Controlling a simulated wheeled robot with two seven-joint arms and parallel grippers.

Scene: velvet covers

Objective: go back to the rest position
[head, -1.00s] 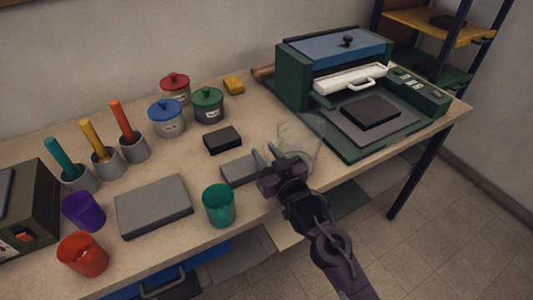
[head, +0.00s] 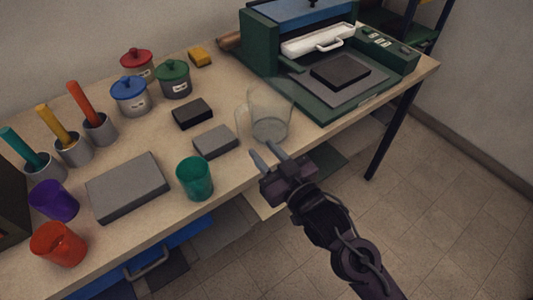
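My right gripper (head: 268,158) is over the front edge of the table (head: 231,190), with its two fingers apart and nothing between them. A clear glass jug (head: 270,118) stands on the table just beyond the fingertips, apart from them. A small grey block (head: 215,142) lies to the left of the fingers. A green cup (head: 195,179) stands farther left near the front edge. My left gripper is not in the head view.
A green press (head: 325,75) with a dark block (head: 340,71) on its plate fills the table's right end. Lidded pots (head: 131,95), holders with coloured handles (head: 99,129), a large grey slab (head: 127,187), a purple cup (head: 54,200) and a red cup (head: 58,244) stand left. Floor at right is clear.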

